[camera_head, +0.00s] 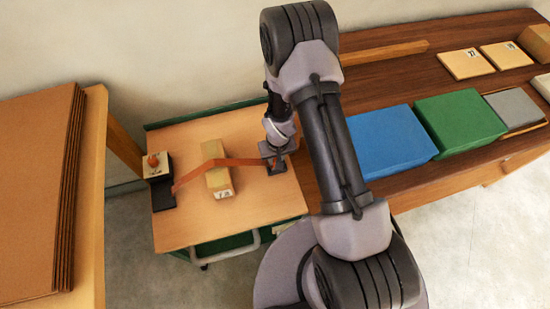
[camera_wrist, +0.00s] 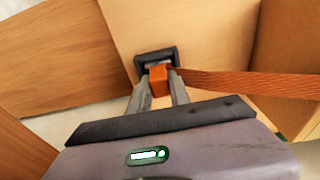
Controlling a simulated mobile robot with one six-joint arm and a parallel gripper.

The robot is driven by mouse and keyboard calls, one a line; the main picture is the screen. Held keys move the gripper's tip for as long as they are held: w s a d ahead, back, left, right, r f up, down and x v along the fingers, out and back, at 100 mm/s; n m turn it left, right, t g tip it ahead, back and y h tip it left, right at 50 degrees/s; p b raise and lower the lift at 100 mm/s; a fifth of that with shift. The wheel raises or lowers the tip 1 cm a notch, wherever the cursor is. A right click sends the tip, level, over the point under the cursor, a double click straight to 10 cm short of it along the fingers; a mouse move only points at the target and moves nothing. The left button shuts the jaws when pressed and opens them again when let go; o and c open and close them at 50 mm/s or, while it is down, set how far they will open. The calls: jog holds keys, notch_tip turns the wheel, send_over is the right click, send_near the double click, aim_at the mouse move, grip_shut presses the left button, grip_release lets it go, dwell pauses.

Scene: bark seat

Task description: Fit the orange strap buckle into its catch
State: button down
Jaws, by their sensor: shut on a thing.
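The orange buckle (camera_wrist: 159,82) is at the end of a flat orange strap (camera_wrist: 250,84). My gripper (camera_wrist: 158,92) is shut on the buckle, one finger on each side. The black square catch (camera_wrist: 141,61) is right at the buckle, and the buckle overlaps its near side in the wrist view. I cannot tell how deep the buckle sits in it. In the head view, the strap (camera_head: 245,162) runs from the left over a tan box (camera_head: 217,172) to my gripper (camera_head: 276,160). The catch (camera_head: 277,170) is partly hidden there, near the right of the light wooden tabletop.
A black block (camera_head: 162,196) holds the strap's left end, beside a pale block with an orange knob (camera_head: 154,160). A dark bench (camera_head: 390,92) at the right carries a blue box (camera_head: 392,140) and a green box (camera_head: 459,125). Brown boards (camera_head: 40,190) stand at the left.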

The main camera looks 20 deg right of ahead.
jog(key=shift+f, duration=0.25)
jog(key=c, duration=1.2)
grip_release()
jog(key=shift+w, duration=0.1)
notch_tip(320, 180, up, 37)
jog(key=s+m+t+p, duration=0.2)
jog(key=p, duration=0.7)
jog(key=s+a+r+m+t+y, duration=0.1)
jog(key=s+a+r, duration=0.1)
jog(key=s+r, duration=0.6)
jog(key=s+a+r+m+t+y, duration=0.1)
jog(key=s+a+r, duration=0.1)
jog(key=s+r, duration=0.6)
jog(key=shift+s+r, duration=0.3)
jog(key=shift+s, duration=0.2)
